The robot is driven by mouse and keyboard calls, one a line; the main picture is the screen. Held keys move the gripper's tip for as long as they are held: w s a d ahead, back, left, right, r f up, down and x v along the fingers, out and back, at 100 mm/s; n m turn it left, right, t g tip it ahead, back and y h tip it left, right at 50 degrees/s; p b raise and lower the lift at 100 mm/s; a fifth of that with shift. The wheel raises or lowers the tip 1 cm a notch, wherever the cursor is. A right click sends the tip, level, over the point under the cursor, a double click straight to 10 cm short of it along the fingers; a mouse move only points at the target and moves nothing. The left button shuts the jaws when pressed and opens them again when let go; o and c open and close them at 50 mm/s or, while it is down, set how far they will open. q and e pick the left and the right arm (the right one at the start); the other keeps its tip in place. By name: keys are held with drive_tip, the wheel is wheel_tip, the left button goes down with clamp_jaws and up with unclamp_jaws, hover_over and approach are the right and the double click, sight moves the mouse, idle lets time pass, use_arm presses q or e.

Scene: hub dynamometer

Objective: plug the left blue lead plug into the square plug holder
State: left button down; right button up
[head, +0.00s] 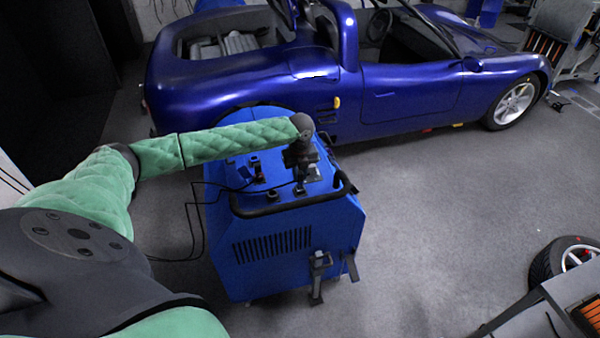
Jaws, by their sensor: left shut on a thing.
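My left arm reaches in from the left over the blue dynamometer unit (335,225). Its gripper (301,178) points down over the unit's top and is shut on a small dark piece, which I take to be the left blue lead plug (300,188). Its colour and shape are too small to tell, and the gripper covers part of it. Small dark fittings (258,172) stand on the top to the left of the gripper. I cannot tell which one is the square plug holder. My right gripper is not in view.
A black handle bar (285,205) runs along the unit's front top edge. Thin black cables (193,215) hang at its left side. A black bracket-like part (318,275) is at its front. A blue car (400,95) stands close behind.

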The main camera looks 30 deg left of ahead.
use_arm(q)
drive_tip(key=shift+f, duration=0.45)
drive_tip(key=shift+f, duration=0.5)
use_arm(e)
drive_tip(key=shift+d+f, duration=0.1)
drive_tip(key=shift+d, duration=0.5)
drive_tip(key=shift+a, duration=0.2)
use_arm(q)
drive_tip(key=c, duration=1.3)
unclamp_jaws()
drive_tip(key=shift+o, duration=0.2)
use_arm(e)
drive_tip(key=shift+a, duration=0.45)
use_arm(q)
drive_tip(key=shift+r, duration=0.1)
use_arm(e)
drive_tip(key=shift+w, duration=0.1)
use_arm(q)
wheel_tip(320, 180, up, 7)
drive_tip(key=b, duration=0.3)
drive_tip(key=shift+f, duration=0.2)
drive_tip(key=shift+r, duration=0.5)
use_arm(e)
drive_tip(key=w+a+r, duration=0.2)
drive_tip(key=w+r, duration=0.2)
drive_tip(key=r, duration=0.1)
